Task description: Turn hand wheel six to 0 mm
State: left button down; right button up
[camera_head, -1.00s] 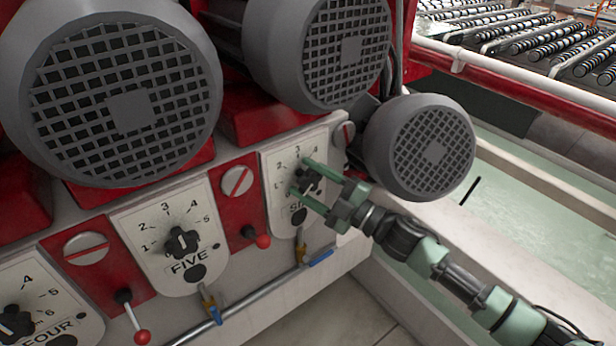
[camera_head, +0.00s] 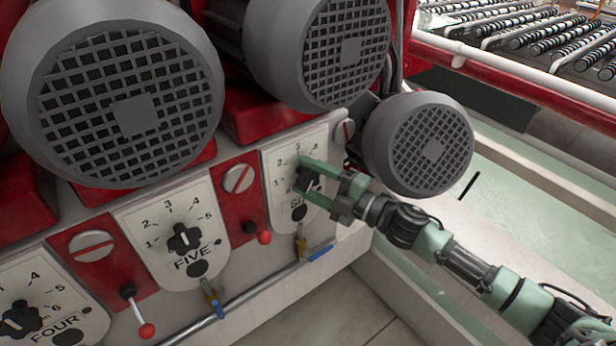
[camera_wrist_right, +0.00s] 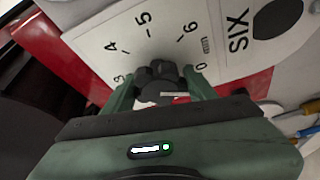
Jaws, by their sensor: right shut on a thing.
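In the right wrist view the black knob (camera_wrist_right: 160,80) sits between the fingers of the right gripper (camera_wrist_right: 160,86). A short white line on the knob points right in that view, on the side of the 0 mark. The exact setting is hard to tell, as the fingers cover part of the dial. My left gripper is not in view.
Dials five (camera_head: 185,240) and four (camera_head: 20,318) stand to the left. Red-knobbed levers (camera_head: 264,238) sit between the plates. A pipe with small valves (camera_head: 265,285) runs below.

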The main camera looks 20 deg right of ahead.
aim_at(313, 182)
jog(key=o, duration=1.4)
jog(key=shift+c, duration=0.2)
jog(key=b+v, duration=0.1)
jog(key=v, duration=0.2)
jog(key=b+v, duration=0.1)
jog(key=v, duration=0.2)
jog(key=shift+s+d+f+b, duration=0.15)
jog(key=shift+s+f+b, duration=0.1)
jog(key=shift+b, duration=0.15)
jog(key=shift+s+d+r, duration=0.15)
jog(key=shift+s+d, duration=0.25)
jog(key=shift+s, duration=0.05)
